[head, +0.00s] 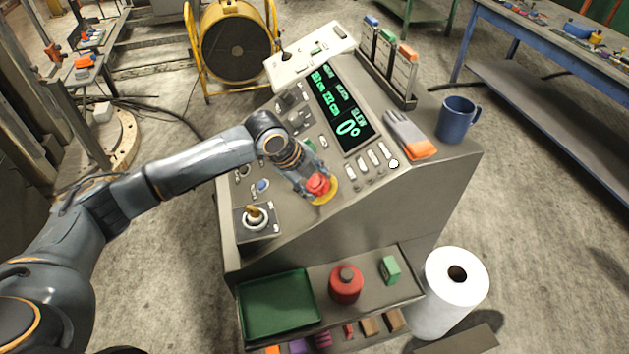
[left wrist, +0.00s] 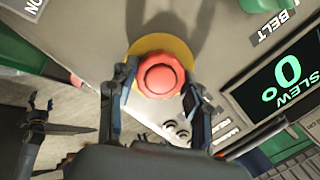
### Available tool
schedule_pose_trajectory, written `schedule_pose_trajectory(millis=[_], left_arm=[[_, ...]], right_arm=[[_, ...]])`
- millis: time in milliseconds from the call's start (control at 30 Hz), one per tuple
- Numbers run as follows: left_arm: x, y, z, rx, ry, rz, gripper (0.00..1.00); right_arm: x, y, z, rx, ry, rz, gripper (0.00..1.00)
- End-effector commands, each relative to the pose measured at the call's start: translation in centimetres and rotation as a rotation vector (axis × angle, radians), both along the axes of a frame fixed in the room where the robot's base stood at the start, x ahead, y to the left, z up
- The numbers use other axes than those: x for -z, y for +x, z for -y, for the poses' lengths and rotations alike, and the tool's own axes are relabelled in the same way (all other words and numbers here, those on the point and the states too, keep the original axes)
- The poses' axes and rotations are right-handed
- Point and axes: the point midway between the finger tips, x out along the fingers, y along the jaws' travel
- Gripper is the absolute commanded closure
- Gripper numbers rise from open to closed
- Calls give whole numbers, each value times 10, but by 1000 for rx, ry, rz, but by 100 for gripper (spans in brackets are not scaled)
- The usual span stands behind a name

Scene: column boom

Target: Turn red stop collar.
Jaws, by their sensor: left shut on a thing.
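The red stop collar (left wrist: 160,77) is a round red mushroom-shaped knob on a yellow disc (left wrist: 177,44), at the console's near edge. In the head view the red collar (head: 318,184) is partly covered by my left gripper (head: 314,182). In the left wrist view the two fingers of my left gripper (left wrist: 158,98) stand on either side of the red knob, shut on it. The yellow disc shows around it. A dark gripper with spread fingers, apparently my right one (left wrist: 62,113), shows at the left of the left wrist view. The head view does not show it.
The console carries a joystick (head: 254,216) to the left and a green-lit display (head: 341,108) above the collar. A glove (head: 408,134) and blue mug (head: 456,119) sit to the right.

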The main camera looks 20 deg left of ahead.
Motion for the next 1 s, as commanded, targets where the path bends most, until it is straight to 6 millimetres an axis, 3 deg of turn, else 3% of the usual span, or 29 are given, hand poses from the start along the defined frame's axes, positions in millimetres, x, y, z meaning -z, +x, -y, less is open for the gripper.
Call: schedule_pose_trajectory(millis=[200,233,333,733,1000], left_arm=[[4,-2,1,2,2,-8,82],[4,-2,1,1,2,-9,48],[3,-2,1,1,2,-8,28],[-3,-2,-1,0,-1,-2,27],[-45,-18,-16,0,1,0,27]], right_arm=[[0,0,0,0,0,0,25],[0,0,-1,0,1,0,25],[0,0,-1,0,1,1,25],[0,2,-1,1,2,3,25],[0,1,-1,1,1,2,25]])
